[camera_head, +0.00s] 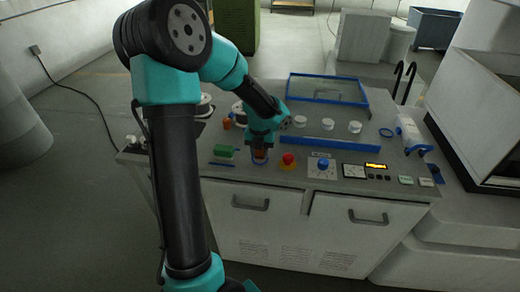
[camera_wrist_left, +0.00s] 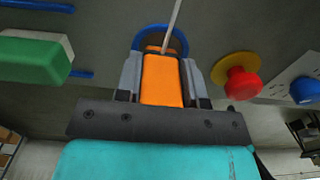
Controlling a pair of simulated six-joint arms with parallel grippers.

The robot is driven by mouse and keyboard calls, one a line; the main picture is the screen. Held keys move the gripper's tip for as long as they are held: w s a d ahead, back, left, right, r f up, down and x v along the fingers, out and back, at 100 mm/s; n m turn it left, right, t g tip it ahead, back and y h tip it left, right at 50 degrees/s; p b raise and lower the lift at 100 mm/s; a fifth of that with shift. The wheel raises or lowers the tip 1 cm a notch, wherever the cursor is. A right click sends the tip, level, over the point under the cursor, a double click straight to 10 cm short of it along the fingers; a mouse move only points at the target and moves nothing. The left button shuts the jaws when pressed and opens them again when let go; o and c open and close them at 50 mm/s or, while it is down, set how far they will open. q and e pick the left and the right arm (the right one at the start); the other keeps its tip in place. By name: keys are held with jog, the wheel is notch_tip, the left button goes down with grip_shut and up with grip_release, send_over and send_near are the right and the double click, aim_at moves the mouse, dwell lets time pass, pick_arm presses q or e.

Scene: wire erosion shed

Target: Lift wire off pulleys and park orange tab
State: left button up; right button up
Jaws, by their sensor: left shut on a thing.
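My left gripper (camera_head: 260,157) is low over the front of the bench top, shut on the orange tab (camera_wrist_left: 162,80). The tab also shows small between the fingers in the head view (camera_head: 260,154). A thin pale wire or rod (camera_wrist_left: 174,20) runs up from the tab's far end in the wrist view. A blue ring (camera_wrist_left: 184,42) lies behind the tab; whether the tab touches it I cannot tell. White round pieces, perhaps pulleys, stand on the bench (camera_head: 328,124), with others (camera_head: 205,106) at left. The wire's path over them is not visible. My right gripper is not in view.
A green block (camera_head: 224,152) lies left of my gripper. A red button on a yellow base (camera_head: 288,160) and a blue knob (camera_head: 323,164) are to the right. A blue-framed clear panel (camera_head: 328,88) stands behind. A white bottle-like object (camera_head: 408,130) is at right.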

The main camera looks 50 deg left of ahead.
pick_arm(q)
jog(key=shift+f, duration=0.25)
jog(key=o, duration=1)
jog(key=shift+o, duration=0.2)
jog(key=shift+r, duration=0.1)
notch_tip(320, 180, up, 17)
jog(key=shift+r, duration=0.15)
dwell(0.3)
